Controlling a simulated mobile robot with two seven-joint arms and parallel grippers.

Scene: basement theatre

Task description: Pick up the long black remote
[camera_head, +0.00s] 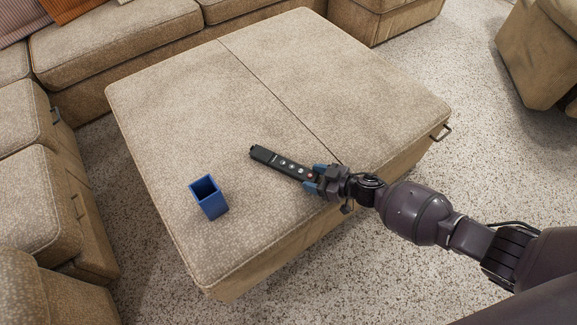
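My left gripper is not in view.
A blue open-topped square cup (211,203) stands on the ottoman, left of and nearer than the remote. The rest of the ottoman top is clear. Beige sofas (115,48) stand behind and to the left. Speckled carpet (400,150) lies at the right.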

